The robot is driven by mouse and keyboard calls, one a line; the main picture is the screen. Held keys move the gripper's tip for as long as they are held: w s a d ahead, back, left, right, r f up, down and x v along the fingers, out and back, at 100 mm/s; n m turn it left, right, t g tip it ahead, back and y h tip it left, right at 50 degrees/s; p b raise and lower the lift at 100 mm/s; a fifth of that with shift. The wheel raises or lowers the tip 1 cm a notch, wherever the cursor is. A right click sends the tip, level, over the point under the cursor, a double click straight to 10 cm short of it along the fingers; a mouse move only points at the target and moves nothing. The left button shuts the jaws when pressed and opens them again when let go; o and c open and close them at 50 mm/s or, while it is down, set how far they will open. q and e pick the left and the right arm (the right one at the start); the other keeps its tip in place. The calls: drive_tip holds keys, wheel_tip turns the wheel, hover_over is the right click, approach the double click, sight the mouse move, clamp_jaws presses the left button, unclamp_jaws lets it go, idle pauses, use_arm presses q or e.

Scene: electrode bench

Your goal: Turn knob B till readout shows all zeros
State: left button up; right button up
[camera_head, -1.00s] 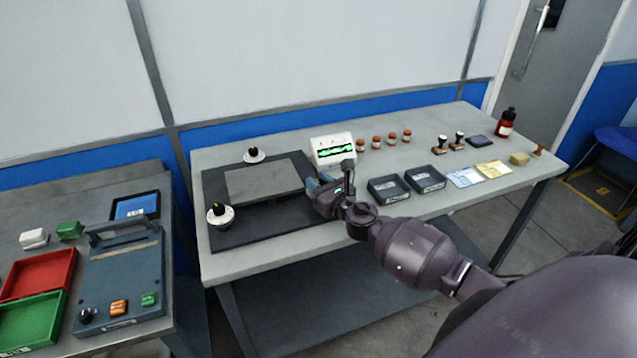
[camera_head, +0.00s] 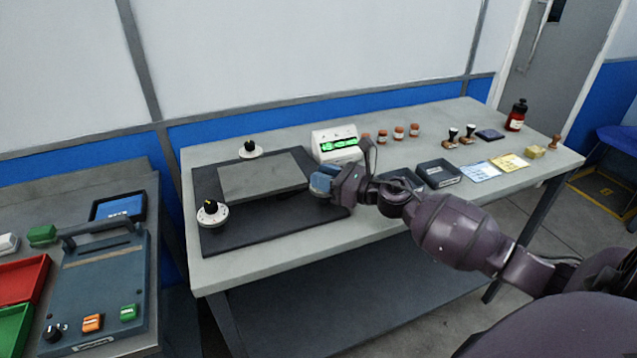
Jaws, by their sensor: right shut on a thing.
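Two black knobs on white dials show on the dark mat (camera_head: 270,235): one at the near left (camera_head: 212,212), with a yellow mark, and one at the back (camera_head: 250,149). No letters are readable beside them. My right gripper (camera_head: 323,183) is at the right end of the mat, beside the grey plate (camera_head: 262,178). Its blue fingers are shut, apparently on knob B, which they hide. The white readout box (camera_head: 336,144) stands just behind it with lit green digits, too small to read surely. My left gripper is not in view.
A dark tray (camera_head: 438,174), paper cards (camera_head: 480,171), stamps (camera_head: 468,133) and a red bottle (camera_head: 516,115) are to the right. Small brown-capped jars (camera_head: 398,132) stand beside the readout. The left bench holds a blue-grey device (camera_head: 100,275). The front table strip is clear.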

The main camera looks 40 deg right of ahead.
drive_tip(key=shift+f+n+g+y+b, duration=0.15)
drive_tip(key=shift+n+g+y+b, duration=0.15)
drive_tip(key=shift+n+y+b, duration=0.15)
drive_tip(key=shift+r+y, duration=0.2)
drive_tip(key=shift+y, duration=0.05)
drive_tip(key=o, duration=0.9)
drive_tip(key=v, duration=1.1)
